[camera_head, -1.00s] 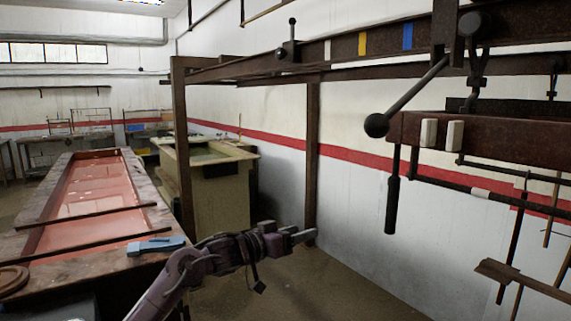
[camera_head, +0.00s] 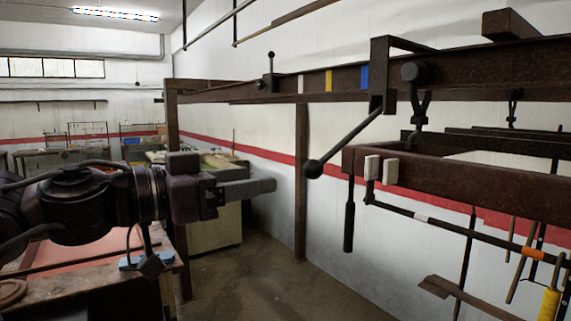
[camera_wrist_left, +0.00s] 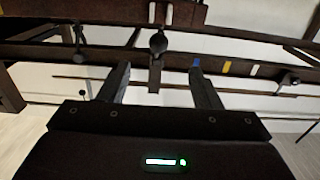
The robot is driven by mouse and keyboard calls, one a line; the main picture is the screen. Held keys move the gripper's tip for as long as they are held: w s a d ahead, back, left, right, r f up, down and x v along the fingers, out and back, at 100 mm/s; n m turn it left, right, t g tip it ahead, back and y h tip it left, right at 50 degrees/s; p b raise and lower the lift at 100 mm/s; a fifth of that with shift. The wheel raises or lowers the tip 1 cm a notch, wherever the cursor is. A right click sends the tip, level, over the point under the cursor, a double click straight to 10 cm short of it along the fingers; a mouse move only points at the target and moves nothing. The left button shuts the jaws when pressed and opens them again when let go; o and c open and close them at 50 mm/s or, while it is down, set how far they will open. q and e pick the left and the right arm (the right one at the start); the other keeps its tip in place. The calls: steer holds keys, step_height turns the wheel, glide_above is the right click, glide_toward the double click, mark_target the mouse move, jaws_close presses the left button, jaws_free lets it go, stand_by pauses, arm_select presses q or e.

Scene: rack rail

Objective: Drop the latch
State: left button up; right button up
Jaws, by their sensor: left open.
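A dark upright lever with a small ball top (camera_head: 271,74) stands on the brown rail (camera_head: 440,76), left of the white, yellow and blue marks. A slanted bar with a black ball knob (camera_head: 314,168) hangs below the rail's bracket. I cannot tell which of the two is the latch. My left gripper (camera_head: 262,187) is left of the slanted bar and apart from it in the picture. In the left wrist view my open fingers (camera_wrist_left: 160,86) are empty, with the rail and a round dark knob (camera_wrist_left: 158,42) beyond them. My right gripper is out of view.
A brown beam with two white blocks (camera_head: 381,169) and a hanging black handle (camera_head: 349,214) is on the right. Rods and a yellow-handled tool (camera_head: 549,303) hang below it. A rack post (camera_head: 301,180) stands behind. The floor (camera_head: 290,290) in the middle is clear.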

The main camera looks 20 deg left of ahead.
mark_target(304, 169)
arm_select(q)
steer(key=p+x, duration=0.7)
steer(key=x, duration=0.4)
steer(key=shift+w+d+r, duration=0.1)
steer(key=shift+d+r, duration=0.05)
steer(key=shift+d, duration=0.05)
steer(key=shift+w+d, duration=0.35)
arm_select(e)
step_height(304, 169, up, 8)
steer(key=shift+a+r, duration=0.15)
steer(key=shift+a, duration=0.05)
arm_select(q)
steer(key=shift+c, duration=0.2)
steer(key=c, duration=0.8)
steer(key=shift+c, duration=0.2)
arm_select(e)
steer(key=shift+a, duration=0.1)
